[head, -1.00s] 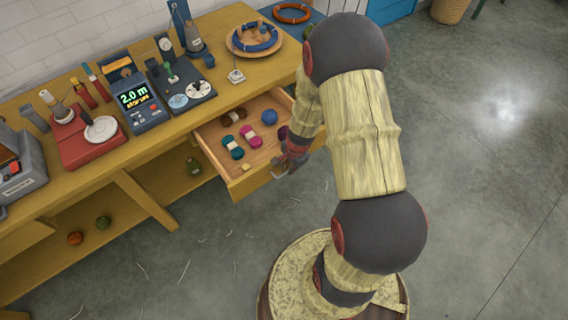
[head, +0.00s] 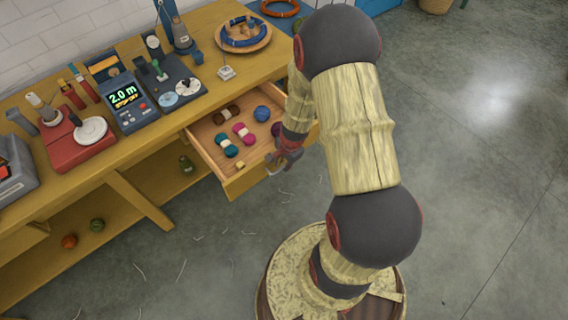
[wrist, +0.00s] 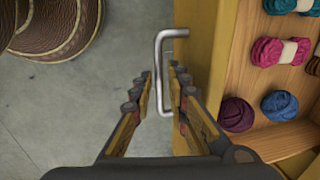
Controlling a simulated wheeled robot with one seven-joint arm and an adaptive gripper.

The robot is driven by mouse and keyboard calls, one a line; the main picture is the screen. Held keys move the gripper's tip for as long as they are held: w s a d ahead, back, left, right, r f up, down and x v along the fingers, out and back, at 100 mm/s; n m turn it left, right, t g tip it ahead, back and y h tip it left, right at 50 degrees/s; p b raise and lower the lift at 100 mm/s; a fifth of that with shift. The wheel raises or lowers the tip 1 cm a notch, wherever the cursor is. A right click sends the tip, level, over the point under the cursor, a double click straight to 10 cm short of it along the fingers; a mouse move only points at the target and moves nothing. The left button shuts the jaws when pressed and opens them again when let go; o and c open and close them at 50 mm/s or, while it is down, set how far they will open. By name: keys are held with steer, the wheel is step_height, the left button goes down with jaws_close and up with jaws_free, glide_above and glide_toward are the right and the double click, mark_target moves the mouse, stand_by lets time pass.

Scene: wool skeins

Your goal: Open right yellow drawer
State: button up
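The right yellow drawer (head: 250,180) is pulled well out from under the bench, and its inside shows in the head view. Its front and tray also show at the right of the wrist view (wrist: 210,45). The metal drawer handle (wrist: 159,75) stands out from the front, between my two fingers. My gripper (wrist: 163,80) is nearly closed around this bar, one finger on each side. Contact with both pads is hard to make out. In the head view my gripper (head: 286,160) is at the drawer's front right, where my arm hides part of the drawer.
The drawer holds several wool skeins, such as a pink one (head: 243,132), and a blue ball (head: 262,113). The yellow bench (head: 100,155) carries a display box (head: 125,100) and other tools. Grey floor (head: 480,200) is clear to the right.

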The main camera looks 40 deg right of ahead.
step_height(320, 180, up, 12)
steer(key=s, duration=0.2)
steer(key=shift+f, duration=0.15)
stand_by(0.4)
steer(key=shift+s, duration=0.1)
steer(key=s+a+r+n+t, duration=0.1)
steer(key=s+a+r+n, duration=0.2)
steer(key=r, duration=0.6)
steer(key=s+a+r+n+t, duration=0.1)
steer(key=s+a+r+n, duration=0.3)
steer(key=a+r+n, duration=0.4)
steer(key=s+a+r+n+t, duration=0.1)
steer(key=s+a+r+n, duration=0.3)
steer(key=r, duration=0.8)
steer(key=shift+a+n+p, duration=0.4)
steer(key=shift+a+n, duration=0.25)
steer(key=shift+n, duration=0.55)
